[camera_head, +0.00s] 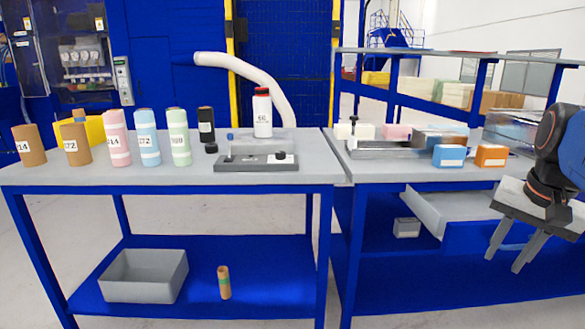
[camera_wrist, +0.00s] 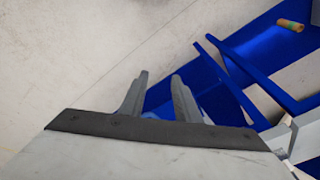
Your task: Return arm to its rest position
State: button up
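My gripper (camera_head: 507,253) hangs at the right of the head view, in front of the right bench, with its fingers pointing down. Its two fingers stand apart with nothing between them. In the wrist view my gripper (camera_wrist: 158,82) also shows two separate fingers, with floor and a blue bench part beyond them. My arm enters the head view from the right edge. My gripper touches nothing that I can see.
The left bench (camera_head: 200,178) bears several coloured cylinders, a white bottle (camera_head: 262,115) and a grey fixture (camera_head: 256,163). The right bench (camera_head: 390,172) bears foam blocks and an open drawer (camera_head: 440,208) near my gripper. A grey bin (camera_head: 145,276) stands on the lower shelf.

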jog(key=s+a+f+n+t, duration=0.2)
jog(key=s+a+f+n, duration=0.2)
jog(key=a+f+n, duration=0.5)
jog(key=a+f, duration=0.5)
jog(key=a, duration=0.1)
jog(key=shift+n+y, duration=0.3)
jog(key=shift+y, duration=0.1)
